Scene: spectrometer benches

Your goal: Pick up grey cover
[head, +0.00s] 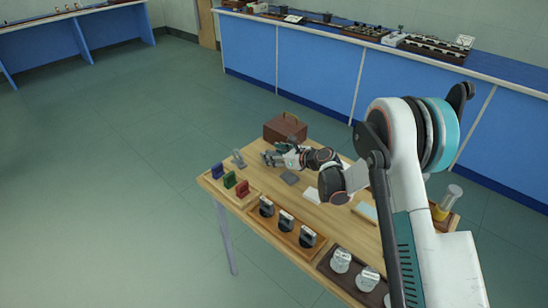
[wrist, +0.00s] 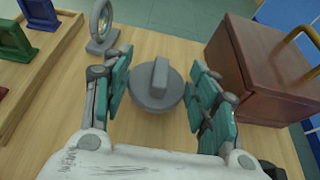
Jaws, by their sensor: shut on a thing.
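The grey cover (wrist: 157,97) is a round disc with a raised bar-shaped handle across its top. In the wrist view it sits between the two teal-padded fingers of my gripper (wrist: 159,68), which is shut on it. I cannot tell whether the cover is touching the table or slightly lifted. In the head view my gripper (head: 270,158) is low over the far left part of the wooden table (head: 262,177), and the cover is hard to make out there.
A brown case (wrist: 258,70) with a handle stands close on the right in the wrist view. A grey ring stand (wrist: 102,28) is close on the left. A wooden tray (wrist: 60,62) holds blue, green and red holders.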

